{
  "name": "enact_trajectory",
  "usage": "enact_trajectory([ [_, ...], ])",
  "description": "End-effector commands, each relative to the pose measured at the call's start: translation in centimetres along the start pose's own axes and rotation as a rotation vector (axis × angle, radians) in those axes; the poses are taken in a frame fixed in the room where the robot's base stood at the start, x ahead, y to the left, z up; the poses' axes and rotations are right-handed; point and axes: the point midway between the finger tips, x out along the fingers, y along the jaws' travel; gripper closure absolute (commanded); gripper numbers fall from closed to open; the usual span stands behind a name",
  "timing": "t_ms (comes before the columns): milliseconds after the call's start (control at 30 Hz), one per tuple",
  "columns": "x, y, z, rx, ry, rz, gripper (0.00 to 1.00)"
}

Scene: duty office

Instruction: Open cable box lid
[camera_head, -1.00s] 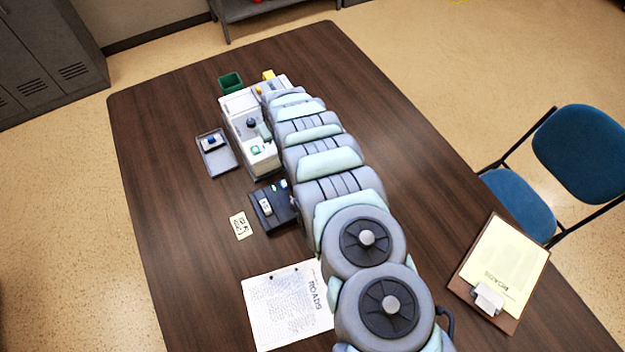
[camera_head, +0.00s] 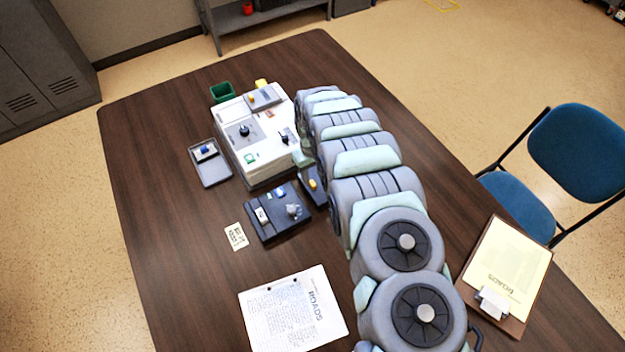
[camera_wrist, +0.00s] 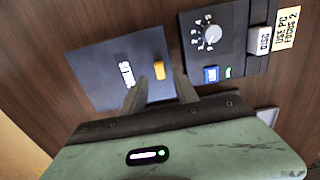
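A flat dark blue-grey box (camera_wrist: 97,66), which looks like the cable box, lies on the table with a white label and a yellow tab (camera_wrist: 159,69) on its top. In the head view this box (camera_head: 319,198) is partly hidden behind my arm. My gripper (camera_wrist: 157,82) is over the box's edge in the wrist view. Its two fingers are apart, one on each side of the yellow tab, and nothing is held between them. I cannot tell whether they touch the box. The lid looks flat and closed.
A dark knob box (camera_head: 268,230) with a blue switch sits beside the cable box. A white console (camera_head: 262,167) stands behind, with a grey tray (camera_head: 217,174) and green bin (camera_head: 222,92). A note (camera_head: 236,237), paper sheet (camera_head: 293,312) and clipboard (camera_head: 520,285) lie on the table.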

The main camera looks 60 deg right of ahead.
Motion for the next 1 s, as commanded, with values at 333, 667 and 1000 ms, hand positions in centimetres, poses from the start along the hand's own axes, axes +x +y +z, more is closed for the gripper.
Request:
enact_trajectory([
  [333,3.4,0.0,-0.1,0.000,0.002,0.000,0.64],
  [667,4.0,0.0,0.0,0.000,0.000,0.000,0.64],
  [1000,3.9,0.0,0.0,0.000,0.000,0.000,0.82],
])
